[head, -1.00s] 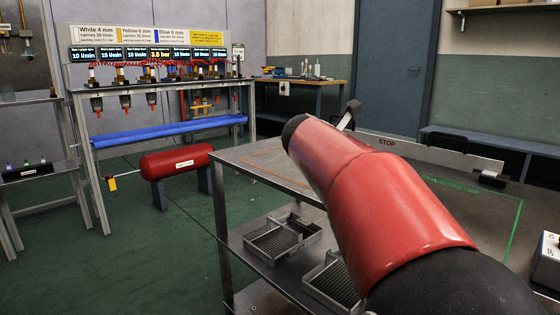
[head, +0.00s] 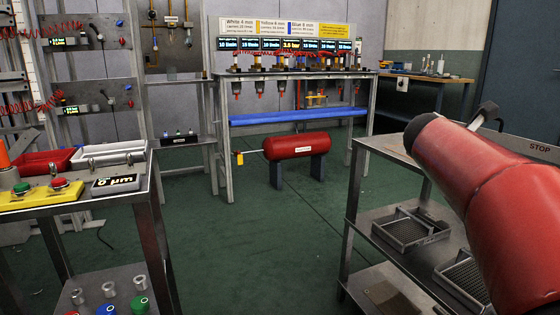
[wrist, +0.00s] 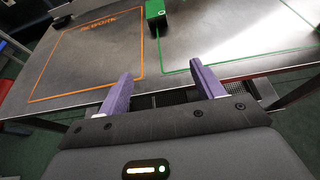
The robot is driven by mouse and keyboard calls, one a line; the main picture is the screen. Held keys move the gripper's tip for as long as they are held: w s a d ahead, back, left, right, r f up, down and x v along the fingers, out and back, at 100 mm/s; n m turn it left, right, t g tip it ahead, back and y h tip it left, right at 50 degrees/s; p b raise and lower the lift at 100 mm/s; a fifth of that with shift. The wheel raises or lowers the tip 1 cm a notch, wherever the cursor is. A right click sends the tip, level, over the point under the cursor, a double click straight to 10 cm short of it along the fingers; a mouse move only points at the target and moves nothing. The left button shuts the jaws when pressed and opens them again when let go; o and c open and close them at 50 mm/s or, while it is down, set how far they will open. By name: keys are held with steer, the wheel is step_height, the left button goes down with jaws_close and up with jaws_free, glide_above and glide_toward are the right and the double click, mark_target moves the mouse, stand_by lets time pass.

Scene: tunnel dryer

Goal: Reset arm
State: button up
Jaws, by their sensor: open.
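In the wrist view my gripper (wrist: 158,90) is open and empty. Its two purple fingers stand wide apart above the near edge of a metal table (wrist: 153,79). An orange outlined area (wrist: 90,58) with lettering lies on the left of the table top, and a green outlined area (wrist: 240,35) on the right. A green block (wrist: 155,12) sits between them, ahead of the fingers and apart from them. In the head view my red arm reaches over the table at the right; the gripper itself is hidden there.
At the left a workbench holds a yellow button box (head: 40,199), a red tray (head: 48,163) and a white tray (head: 108,155). A red tank (head: 296,145) stands under the rack with displays (head: 290,73). Mesh trays (head: 411,229) lie on the table's lower shelf. Green floor between is clear.

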steer(key=s+a+f+m+y+p, duration=0.3)
steer(key=s+a+f+m+y, duration=0.3)
steer(key=s+a+m, duration=0.5)
steer(key=s+a+f+m+y+p, duration=0.4)
steer(key=s+a+f+m+y, duration=0.2)
steer(key=s+a+f+m, duration=0.4)
steer(key=s+a+m, duration=0.1)
steer(key=a, duration=0.3)
steer(key=shift+s+y, duration=0.3)
steer(key=shift+a, duration=0.1)
